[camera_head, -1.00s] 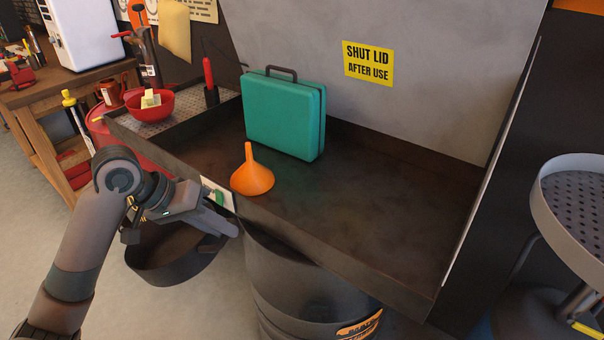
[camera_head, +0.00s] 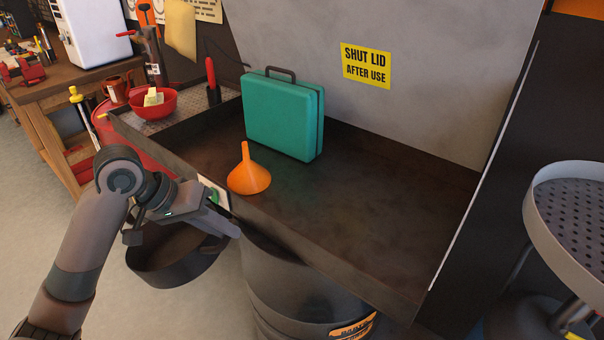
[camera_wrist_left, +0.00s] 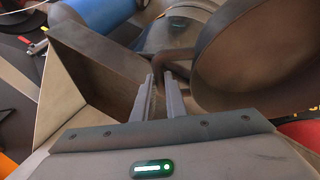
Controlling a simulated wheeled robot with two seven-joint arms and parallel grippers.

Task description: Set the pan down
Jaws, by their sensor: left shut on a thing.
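The pan (camera_head: 165,268) is dark, round and shallow, and hangs in front of the basin's near wall, above the floor. My left gripper (camera_head: 232,226) is shut on its handle. In the left wrist view the fingers (camera_wrist_left: 161,82) close on the brown handle (camera_wrist_left: 176,62), and the pan (camera_wrist_left: 262,58) fills the upper right. The dark wash basin (camera_head: 365,215) is beside the gripper, with bare floor inside it at the middle and right. My right gripper is not in view.
A teal case (camera_head: 285,118) and an orange funnel (camera_head: 249,174) stand in the basin. A red bowl (camera_head: 154,105) sits on the perforated shelf at its left. A dark drum (camera_head: 290,300) stands below. A round perforated tray (camera_head: 575,215) is at right.

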